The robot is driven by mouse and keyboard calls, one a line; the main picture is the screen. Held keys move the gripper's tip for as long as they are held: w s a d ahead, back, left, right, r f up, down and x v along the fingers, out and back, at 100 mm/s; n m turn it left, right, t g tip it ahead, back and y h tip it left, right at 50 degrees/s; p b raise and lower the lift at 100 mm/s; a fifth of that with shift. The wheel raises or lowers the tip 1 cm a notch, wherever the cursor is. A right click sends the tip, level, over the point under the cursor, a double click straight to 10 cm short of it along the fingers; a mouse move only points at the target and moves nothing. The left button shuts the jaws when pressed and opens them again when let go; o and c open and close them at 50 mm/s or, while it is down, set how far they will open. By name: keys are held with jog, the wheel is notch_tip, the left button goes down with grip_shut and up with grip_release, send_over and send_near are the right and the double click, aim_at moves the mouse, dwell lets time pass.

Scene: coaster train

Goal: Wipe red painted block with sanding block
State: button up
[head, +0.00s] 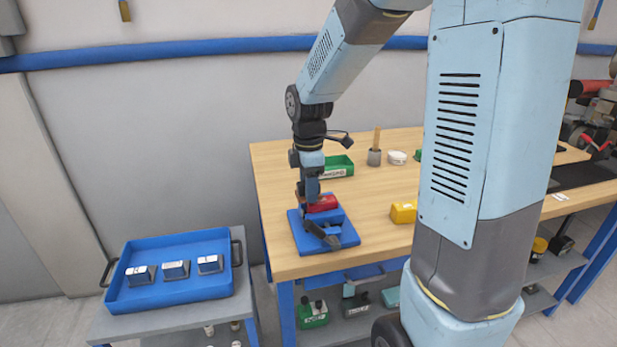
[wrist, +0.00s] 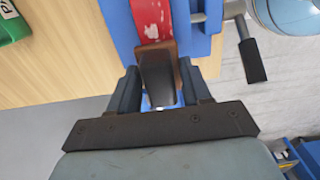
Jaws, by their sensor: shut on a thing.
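The red painted block (head: 322,203) sits in a blue fixture (head: 348,236) near the left front of the wooden table. It also shows at the top of the wrist view (wrist: 152,18), with pale worn marks on its red face. My gripper (wrist: 160,90) points down at the fixture and is shut on the brown and dark sanding block (wrist: 157,72). The sanding block is at the near end of the red block and seems to overlap its edge; I cannot tell whether they touch. In the head view my gripper (head: 309,208) hides part of the red block.
A green bin (head: 337,167), a grey cup (head: 374,157) and a yellow block (head: 403,212) stand on the table (head: 275,180). A dark handle (wrist: 252,60) sticks out beside the fixture. A blue tray (head: 140,300) with three small blocks stands on a lower cart at left.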

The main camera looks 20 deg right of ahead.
aim_at(332, 198)
jog(key=shift+f, duration=0.7)
jog(key=shift+d, duration=0.25)
jog(key=shift+c, duration=0.5)
jog(key=shift+s+d, duration=0.1)
jog(key=shift+d, duration=0.3)
jog(key=shift+d+f, duration=0.15)
jog(key=shift+d, duration=1.05)
jog(key=shift+d+f, duration=0.1)
jog(key=shift+d, duration=1.1)
jog(key=shift+d+r, duration=0.1)
jog(key=shift+d, duration=0.4)
jog(key=shift+a, duration=3.5)
jog(key=shift+a+r, duration=0.1)
jog(key=shift+r, duration=0.05)
notch_tip(332, 198, up, 2)
jog(key=shift+r, duration=2.9)
